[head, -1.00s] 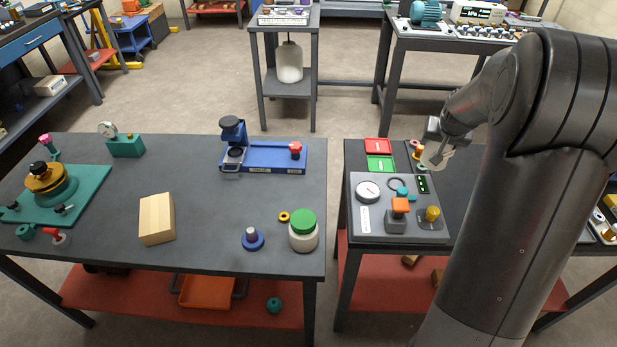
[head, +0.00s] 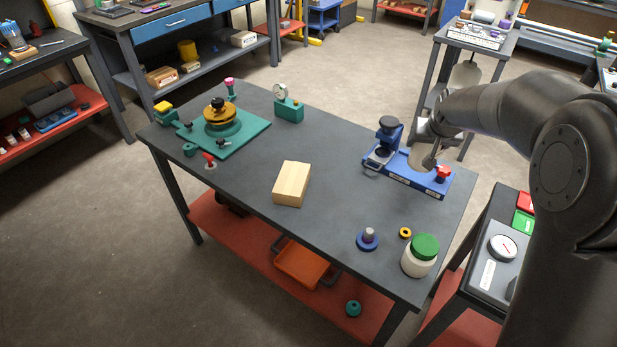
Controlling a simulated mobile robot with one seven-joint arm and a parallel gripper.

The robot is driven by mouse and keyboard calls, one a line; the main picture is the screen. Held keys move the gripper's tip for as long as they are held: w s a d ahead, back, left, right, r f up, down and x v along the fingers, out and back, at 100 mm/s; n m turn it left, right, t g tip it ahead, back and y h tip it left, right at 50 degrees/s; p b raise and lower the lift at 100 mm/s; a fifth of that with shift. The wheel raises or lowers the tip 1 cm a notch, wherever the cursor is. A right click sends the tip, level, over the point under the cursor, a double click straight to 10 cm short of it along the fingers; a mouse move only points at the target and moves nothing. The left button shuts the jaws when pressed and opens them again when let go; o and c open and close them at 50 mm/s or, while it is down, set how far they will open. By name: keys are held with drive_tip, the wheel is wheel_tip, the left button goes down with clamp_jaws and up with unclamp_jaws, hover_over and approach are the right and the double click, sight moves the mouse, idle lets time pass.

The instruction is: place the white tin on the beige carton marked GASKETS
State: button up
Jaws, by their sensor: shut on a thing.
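My gripper (head: 428,148) is at the right, in front of my arm's end, above the blue fixture on the dark table. It is shut on a pale, rounded thing (head: 419,157) that looks like the white tin; the fingers partly hide it. A brown carton (head: 161,77) and a smaller beige one (head: 190,67) are on the same shelf, further left. I cannot read GASKETS on any of them. My gripper is far from all three.
Open floor lies between the table and the back bench (head: 180,28).

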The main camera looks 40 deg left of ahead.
drive_tip(key=s+a+r+n+g+y, duration=0.1)
drive_tip(key=s+a+n, duration=0.1)
drive_tip(key=s+a, duration=0.6)
drive_tip(key=s+a+n+y, duration=0.15)
drive_tip(key=s+a, duration=0.25)
drive_tip(key=a, duration=0.9)
hover_over(292, 177)
wheel_tip(292, 177, down, 7)
drive_tip(key=shift+f+h, duration=0.35)
drive_tip(key=shift+f, duration=1.5)
drive_tip(key=shift+f, duration=0.1)
drive_tip(key=o, duration=1.3)
drive_tip(key=shift+f, duration=0.1)
